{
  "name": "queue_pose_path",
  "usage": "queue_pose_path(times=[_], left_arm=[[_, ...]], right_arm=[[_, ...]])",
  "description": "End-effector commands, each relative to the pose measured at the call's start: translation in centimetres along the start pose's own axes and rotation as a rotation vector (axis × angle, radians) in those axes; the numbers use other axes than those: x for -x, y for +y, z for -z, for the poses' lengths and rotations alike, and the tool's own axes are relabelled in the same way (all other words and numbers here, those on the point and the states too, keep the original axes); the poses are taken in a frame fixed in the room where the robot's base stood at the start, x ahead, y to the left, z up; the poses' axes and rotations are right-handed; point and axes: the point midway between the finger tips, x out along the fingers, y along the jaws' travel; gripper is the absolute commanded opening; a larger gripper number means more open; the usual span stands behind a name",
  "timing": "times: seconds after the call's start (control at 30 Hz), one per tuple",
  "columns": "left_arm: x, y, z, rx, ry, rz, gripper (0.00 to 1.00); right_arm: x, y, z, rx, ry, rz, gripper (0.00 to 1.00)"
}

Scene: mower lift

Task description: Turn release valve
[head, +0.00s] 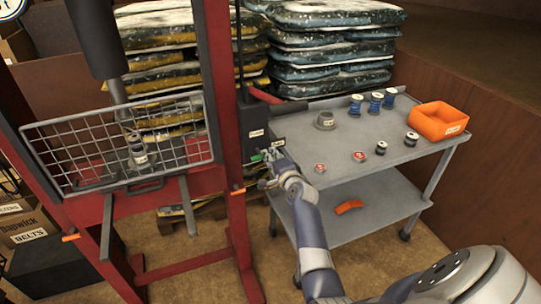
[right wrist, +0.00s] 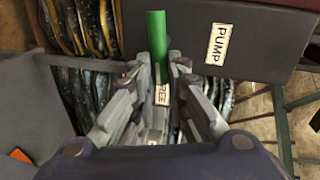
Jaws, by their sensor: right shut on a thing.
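The release valve's green handle (right wrist: 157,35) sticks out beyond the fingertips in the right wrist view. It shows as a small green bit at the right gripper in the head view (head: 257,157). My right gripper (head: 267,168) is shut on the valve beside the dark pump box (head: 254,146) on the press frame. In the right wrist view, the fingers of the right gripper (right wrist: 160,78) cover most of the valve, and a partly hidden label shows between them. The pump box, labelled PUMP, also shows there (right wrist: 255,25). My left gripper is not in view.
A red press frame (head: 231,205) with a wire guard (head: 75,150) stands at the left. A grey cart (head: 345,160) on the right holds several spools, small tins and an orange bin (head: 437,121). Stacked bags (head: 330,50) stand behind. My right arm passes close to the cart.

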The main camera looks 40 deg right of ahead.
Motion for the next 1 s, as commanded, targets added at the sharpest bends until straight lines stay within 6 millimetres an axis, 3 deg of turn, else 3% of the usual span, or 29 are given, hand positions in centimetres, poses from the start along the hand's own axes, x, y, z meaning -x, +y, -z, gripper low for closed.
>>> queue_pose_path(times=[0.77, 0.8, 0.83, 0.87, 1.0], left_arm=[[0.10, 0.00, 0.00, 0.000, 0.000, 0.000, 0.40], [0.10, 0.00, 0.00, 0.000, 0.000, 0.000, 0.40], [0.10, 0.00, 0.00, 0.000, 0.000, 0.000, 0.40], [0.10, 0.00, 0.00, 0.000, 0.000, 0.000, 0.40], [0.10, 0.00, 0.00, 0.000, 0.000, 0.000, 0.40]], right_arm=[[-0.05, 0.40, -0.01, -0.096, -0.020, -0.003, 0.00], [-0.05, 0.40, -0.01, -0.096, -0.020, -0.003, 0.24], [-0.05, 0.40, -0.01, -0.096, -0.020, -0.003, 0.31], [-0.05, 0.39, -0.01, -0.096, -0.020, -0.003, 0.35], [-0.05, 0.34, -0.01, -0.095, -0.020, -0.002, 0.35]])
